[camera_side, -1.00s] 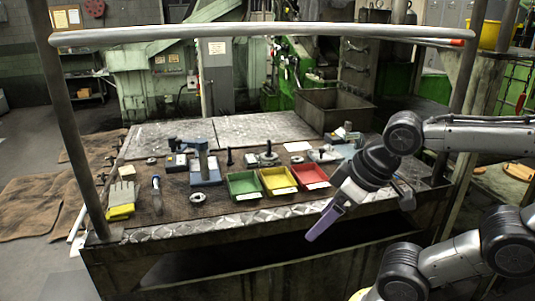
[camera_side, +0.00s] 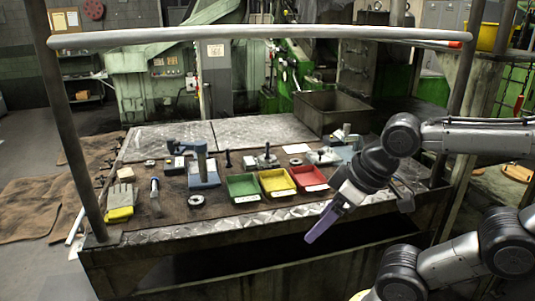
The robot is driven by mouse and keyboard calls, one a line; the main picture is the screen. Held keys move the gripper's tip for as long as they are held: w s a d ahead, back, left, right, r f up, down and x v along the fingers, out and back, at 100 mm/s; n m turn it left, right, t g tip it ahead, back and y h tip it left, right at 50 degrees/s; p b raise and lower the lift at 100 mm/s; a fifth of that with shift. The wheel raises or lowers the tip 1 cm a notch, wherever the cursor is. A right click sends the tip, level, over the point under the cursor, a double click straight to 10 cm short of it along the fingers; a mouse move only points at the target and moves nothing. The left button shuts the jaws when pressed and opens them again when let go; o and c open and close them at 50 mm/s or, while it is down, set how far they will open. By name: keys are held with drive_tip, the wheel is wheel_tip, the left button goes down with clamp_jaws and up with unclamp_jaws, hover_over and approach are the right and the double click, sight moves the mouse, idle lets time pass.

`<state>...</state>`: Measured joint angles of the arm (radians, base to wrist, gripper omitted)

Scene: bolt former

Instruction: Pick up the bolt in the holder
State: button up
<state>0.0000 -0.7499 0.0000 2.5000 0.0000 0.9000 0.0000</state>
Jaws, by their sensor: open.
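A small dark bolt (camera_side: 228,158) stands upright near the middle of the bench. Another dark upright piece (camera_side: 267,152) stands on a flat metal plate (camera_side: 263,163) just right of it. I cannot tell for sure which of the two is the bolt in the holder. My gripper (camera_side: 318,228) is at the right, in front of the bench's front edge, with a purple finger tilted down to the left. It is open and holds nothing that I can see. It is well apart from both upright pieces.
Green (camera_side: 243,187), yellow (camera_side: 277,182) and red (camera_side: 309,178) trays lie between my gripper and the upright pieces. A blue-grey press (camera_side: 203,168) stands left. A glove (camera_side: 121,202) lies far left. A horizontal bar (camera_side: 250,32) spans above the bench.

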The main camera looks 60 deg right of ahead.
drive_tip(key=c, duration=0.3)
drive_tip(key=w+d+r+m+g+h, duration=0.1)
drive_tip(key=w+d+r+m, duration=0.15)
drive_tip(key=w, duration=0.35)
drive_tip(key=w+d+r+m, duration=0.1)
drive_tip(key=w+d+r, duration=0.15)
drive_tip(key=w, duration=0.35)
drive_tip(key=m+g+h, duration=0.3)
drive_tip(key=m, duration=0.8)
approach(267, 143)
drive_tip(key=x, duration=0.6)
drive_tip(key=shift+w+d+f, duration=0.1)
drive_tip(key=shift+w, duration=0.1)
drive_tip(key=shift+s+x, duration=0.2)
drive_tip(key=shift+x, duration=2.55)
